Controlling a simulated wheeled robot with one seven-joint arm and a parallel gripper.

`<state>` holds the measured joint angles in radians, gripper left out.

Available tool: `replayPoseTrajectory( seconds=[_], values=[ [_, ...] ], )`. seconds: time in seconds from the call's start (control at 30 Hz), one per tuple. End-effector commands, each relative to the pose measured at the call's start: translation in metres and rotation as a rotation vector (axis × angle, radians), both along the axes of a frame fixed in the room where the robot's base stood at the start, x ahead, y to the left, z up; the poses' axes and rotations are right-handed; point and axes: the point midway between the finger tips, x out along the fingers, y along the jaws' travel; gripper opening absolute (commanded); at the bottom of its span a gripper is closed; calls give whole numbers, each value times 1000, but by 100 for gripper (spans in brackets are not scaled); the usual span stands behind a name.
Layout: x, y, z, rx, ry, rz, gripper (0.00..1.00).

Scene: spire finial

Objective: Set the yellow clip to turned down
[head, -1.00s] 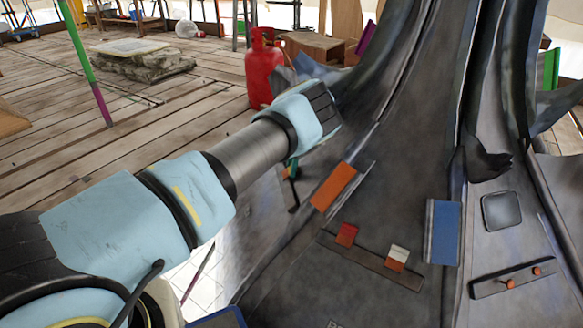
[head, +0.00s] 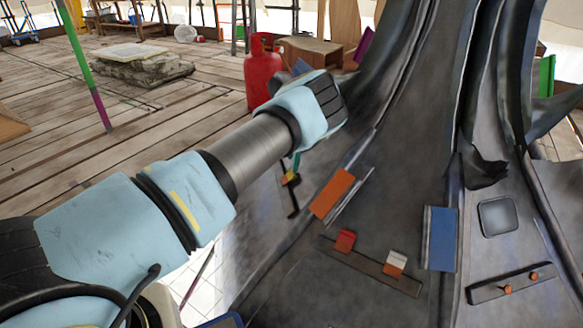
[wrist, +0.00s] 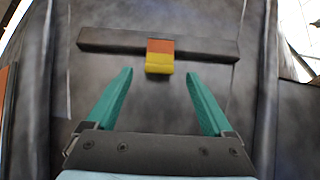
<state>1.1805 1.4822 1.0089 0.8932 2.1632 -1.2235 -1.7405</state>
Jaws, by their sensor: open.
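The yellow clip (wrist: 159,62) sits on a dark bar (wrist: 108,40) in the wrist view. Its upper part is orange and its lower part, at the bar's lower edge, is yellow. My gripper (wrist: 160,76) is open and empty. Its two teal fingers point towards the bar, one on each side of the clip's lower end, with gaps on both sides. In the head view the clip is a small yellow and orange patch (head: 289,180) by my gripper's teal finger (head: 296,162), on the dark bar (head: 294,207). My arm hides most of the gripper there.
The grey spire surface carries an orange plate (head: 333,194), a blue plate (head: 440,238), a red clip (head: 345,240) and a white-and-orange clip (head: 395,263) on another bar. A red gas bottle (head: 259,75) stands on the planks behind my arm.

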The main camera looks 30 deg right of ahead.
Motion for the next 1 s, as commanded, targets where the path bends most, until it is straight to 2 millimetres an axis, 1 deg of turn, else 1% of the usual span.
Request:
replayPoseTrajectory(
  seconds=[0.03, 0.1, 0.2, 0.3, 0.43, 0.87, 0.93, 1.0],
  values=[
    [-1, -2, 12, 0, 0, 0, 86],
    [-1, -3, 24, 0, -1, 0, 86],
    [-2, -5, 37, 0, 1, -1, 86],
    [-2, -6, 44, 1, 1, -1, 86],
    [-2, -6, 48, 1, 1, -1, 86],
    [-2, -6, 48, 1, 1, -1, 86],
    [0, -6, 50, -10, 2, 4, 86],
    [8, -4, 55, -55, 6, 22, 86]
  ],
)
